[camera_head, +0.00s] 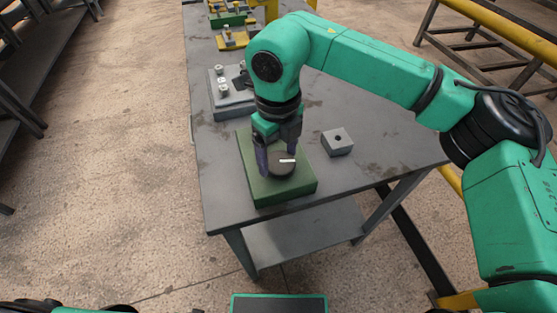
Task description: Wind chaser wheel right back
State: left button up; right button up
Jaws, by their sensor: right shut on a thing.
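The wheel (280,167) is a dark round disc with a white mark on its top, which points to the right. It sits on top of a green block (292,193) near the front of the grey table. My right gripper (277,158) comes down on it from above, with its dark fingers on either side, and is shut on the wheel. The fingers hide the wheel's back part and some of its left side. My left gripper is out of view.
A small grey block with a hole (337,143) stands right of the green block. A grey fixture with light knobs (229,103) is behind it. Yellow and green fixtures (232,38) stand farther back. The table's front right (385,150) is clear.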

jog(key=n+b, duration=0.1)
jog(key=n, duration=0.2)
jog(key=shift+a, duration=0.1)
jog(key=n+b, duration=0.2)
jog(key=n, duration=0.1)
jog(key=shift+s+n, duration=0.1)
jog(key=shift+n, duration=0.2)
jog(key=n, duration=0.3)
jog(key=shift+s+r+b, duration=0.1)
jog(key=shift+b, duration=0.3)
jog(key=shift+r+n, duration=0.1)
jog(key=shift+n, duration=1.8)
jog(key=shift+b, duration=0.3)
jog(key=o, duration=1.2)
jog(key=shift+s, duration=0.1)
